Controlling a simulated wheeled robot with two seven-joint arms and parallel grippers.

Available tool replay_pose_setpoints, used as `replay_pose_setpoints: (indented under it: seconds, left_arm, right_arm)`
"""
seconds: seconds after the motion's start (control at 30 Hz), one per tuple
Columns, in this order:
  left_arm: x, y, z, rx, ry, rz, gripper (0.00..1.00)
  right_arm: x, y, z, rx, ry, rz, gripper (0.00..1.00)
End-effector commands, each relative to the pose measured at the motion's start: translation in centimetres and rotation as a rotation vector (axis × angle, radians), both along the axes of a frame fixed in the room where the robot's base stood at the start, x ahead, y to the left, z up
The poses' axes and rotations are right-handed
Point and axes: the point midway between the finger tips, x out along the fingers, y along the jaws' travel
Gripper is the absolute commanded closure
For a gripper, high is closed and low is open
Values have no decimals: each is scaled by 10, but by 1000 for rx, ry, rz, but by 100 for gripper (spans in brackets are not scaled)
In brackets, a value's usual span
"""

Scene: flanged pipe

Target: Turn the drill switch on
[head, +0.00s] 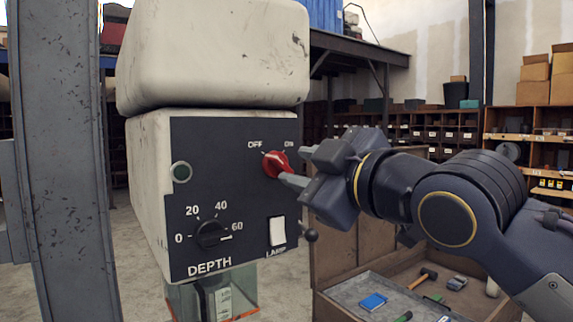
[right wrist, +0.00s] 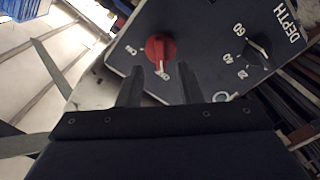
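The drill switch is a red round knob (head: 275,164) on the dark front panel (head: 225,200) of a pale drill head. OFF and ON are printed above it. Its white mark points toward OFF, and this also shows on the knob in the right wrist view (right wrist: 160,48). My right gripper (head: 292,166) is just right of the knob, facing the panel. In the right wrist view its two fingers (right wrist: 161,72) are apart, with the knob ahead between their lines. I cannot tell whether they touch it. My left gripper is not in view.
A small lever ball (head: 310,235) sticks out at the panel's right. A grey post (head: 68,150) stands at left. An open tool box (head: 375,290) is below right.

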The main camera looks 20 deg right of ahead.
Motion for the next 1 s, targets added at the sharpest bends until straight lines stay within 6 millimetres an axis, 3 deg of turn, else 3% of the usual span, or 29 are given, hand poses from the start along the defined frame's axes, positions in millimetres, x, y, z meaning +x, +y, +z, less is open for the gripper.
replay_pose_setpoints:
  seconds: [0.23,0.57,0.83,1.0]
  left_arm:
    - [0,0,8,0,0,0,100]
    - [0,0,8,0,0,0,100]
    - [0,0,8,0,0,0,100]
    - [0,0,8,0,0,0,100]
  right_arm:
    - [30,11,0,0,2,0,67]
    - [34,12,-1,2,1,-1,67]
    - [34,12,-1,1,2,0,100]
    - [34,12,-1,2,2,0,100]
